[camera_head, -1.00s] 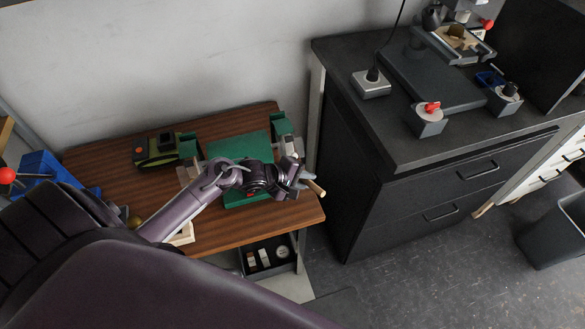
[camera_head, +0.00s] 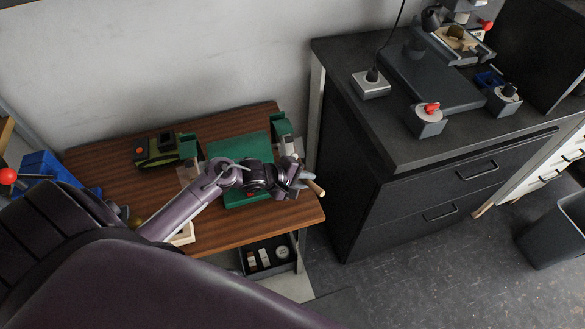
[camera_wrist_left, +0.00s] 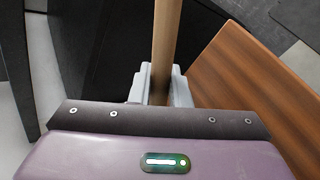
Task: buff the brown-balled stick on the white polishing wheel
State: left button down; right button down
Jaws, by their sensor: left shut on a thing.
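My left gripper (camera_head: 303,184) is over the right end of the workbench (camera_head: 255,232), shut on a light wooden stick (camera_head: 316,188). One end of the stick points out past the bench's right edge. In the left wrist view the stick (camera_wrist_left: 166,40) runs up between the two grey fingers (camera_wrist_left: 160,88). No brown ball shows on the visible part of the stick. A green machine (camera_head: 281,124) stands at the back right of the bench, with a whitish part beside my wrist that I cannot clearly tell to be the polishing wheel. My right gripper is not in view.
A green and black device (camera_head: 156,150) with an orange button sits at the bench's back left. A green plate (camera_head: 226,146) lies mid-bench. A blue object (camera_head: 45,170) is at the left. A dark cabinet (camera_head: 350,190) stands close to the bench's right side.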

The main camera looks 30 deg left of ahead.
pick_arm(q)
jog(key=shift+a+r+p, duration=0.1)
jog(key=shift+p, duration=0.25)
dwell(0.6)
jog(key=shift+w, duration=0.1)
dwell(1.4)
dwell(4.4)
jog(key=shift+s+d+p, duration=0.45)
jog(key=shift+p, duration=0.2)
jog(key=s+d+p, duration=0.4)
jog(key=d, duration=0.1)
jog(key=shift+s, duration=0.3)
